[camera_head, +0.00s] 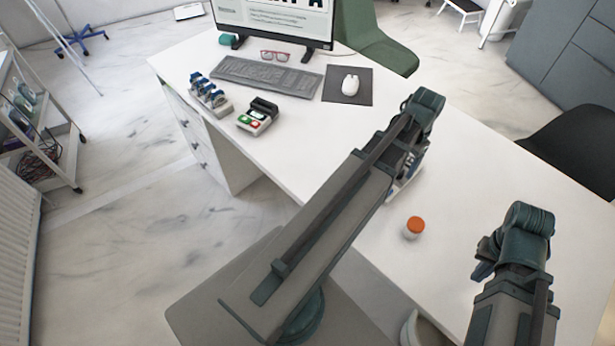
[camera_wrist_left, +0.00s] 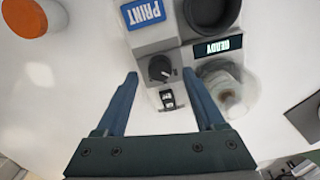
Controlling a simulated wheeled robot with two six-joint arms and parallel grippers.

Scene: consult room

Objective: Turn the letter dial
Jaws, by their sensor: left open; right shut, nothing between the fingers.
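A small black dial (camera_wrist_left: 160,68) with a white pointer mark sits on a grey label machine (camera_wrist_left: 153,38) in the left wrist view. The machine has a blue PRINT button (camera_wrist_left: 146,11), a READY display (camera_wrist_left: 218,46) and a small label window (camera_wrist_left: 167,99). My left gripper (camera_wrist_left: 160,74) is open, its blue fingertips on either side of the dial, with gaps visible. In the head view my left arm hides most of the machine (camera_head: 405,187). My right gripper (camera_head: 484,270) is shut and empty, partly hidden by its wrist, over the desk's right part.
An orange-capped bottle (camera_head: 413,230) stands on the white desk (camera_head: 330,130) near the machine. A keyboard (camera_head: 267,76), a mouse (camera_head: 350,84) on a dark pad and two small devices (camera_head: 257,117) (camera_head: 211,95) are further back. The desk between bottle and right arm is clear.

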